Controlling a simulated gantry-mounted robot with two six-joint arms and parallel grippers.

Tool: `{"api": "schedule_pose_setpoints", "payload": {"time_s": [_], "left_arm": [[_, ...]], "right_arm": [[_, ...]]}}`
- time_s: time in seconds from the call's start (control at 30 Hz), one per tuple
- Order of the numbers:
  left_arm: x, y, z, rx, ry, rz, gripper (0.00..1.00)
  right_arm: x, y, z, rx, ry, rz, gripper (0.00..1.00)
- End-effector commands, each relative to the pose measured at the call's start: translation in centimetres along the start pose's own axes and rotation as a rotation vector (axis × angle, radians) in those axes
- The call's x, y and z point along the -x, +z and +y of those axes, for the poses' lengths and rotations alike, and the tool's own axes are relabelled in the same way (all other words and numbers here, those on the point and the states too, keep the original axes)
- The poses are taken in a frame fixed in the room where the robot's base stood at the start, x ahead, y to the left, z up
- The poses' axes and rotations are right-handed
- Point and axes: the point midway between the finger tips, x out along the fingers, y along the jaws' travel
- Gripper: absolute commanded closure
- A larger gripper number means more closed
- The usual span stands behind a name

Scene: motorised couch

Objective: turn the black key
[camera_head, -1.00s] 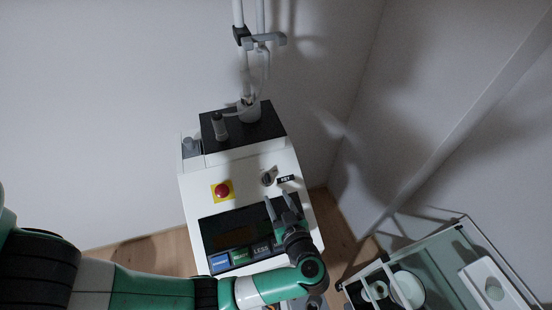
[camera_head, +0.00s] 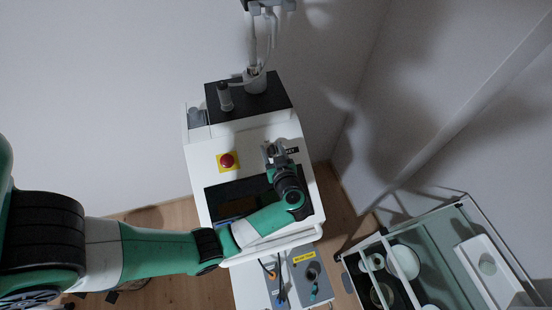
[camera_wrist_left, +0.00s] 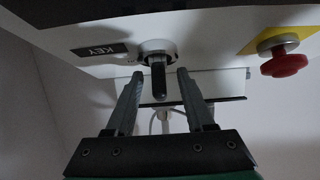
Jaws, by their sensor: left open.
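The black key (camera_wrist_left: 158,80) sits in a round light-coloured lock on the white machine panel, beside a black KEY label (camera_wrist_left: 100,51). In the wrist view it stands between the two fingers of my left gripper (camera_wrist_left: 160,76), with a visible gap on each side. My left gripper is open and also shows at the upper right of the panel in the head view (camera_head: 272,150). There the gripper largely hides the key, and the label (camera_head: 290,150) shows just to its right. My right gripper is not in view.
A red button on a yellow plate (camera_head: 227,160) is left of the gripper in the head view. A dark screen (camera_head: 232,200) lies below, partly covered by my arm. A trolley (camera_head: 440,250) stands at the lower right. Walls enclose the back and right.

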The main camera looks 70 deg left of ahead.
Motion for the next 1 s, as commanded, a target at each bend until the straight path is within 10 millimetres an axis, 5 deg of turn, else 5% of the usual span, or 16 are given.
{"api": "schedule_pose_setpoints", "payload": {"time_s": [0.3, 0.6, 0.77, 0.8, 0.9, 1.0], "left_arm": [[-0.45, -0.04, 0.02, 0.0, 0.001, 0.0, 0.46], [-0.43, -0.04, 0.01, 0.0, 0.001, 0.0, 1.0], [-0.42, -0.04, 0.01, 0.0, 0.001, 0.0, 1.0], [-0.42, -0.04, 0.01, 0.0, 0.001, 0.0, 0.84], [-0.42, -0.04, 0.01, 0.0, 0.001, 0.0, 1.0], [-0.42, -0.04, 0.01, 0.0, 0.0, 0.0, 1.0]], "right_arm": [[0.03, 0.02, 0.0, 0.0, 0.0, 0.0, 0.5], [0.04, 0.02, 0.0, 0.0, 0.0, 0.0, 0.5], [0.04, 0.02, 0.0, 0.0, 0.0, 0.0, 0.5], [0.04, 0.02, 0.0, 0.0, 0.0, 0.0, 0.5], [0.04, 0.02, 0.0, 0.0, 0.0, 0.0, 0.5], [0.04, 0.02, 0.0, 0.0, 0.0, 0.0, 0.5]]}}
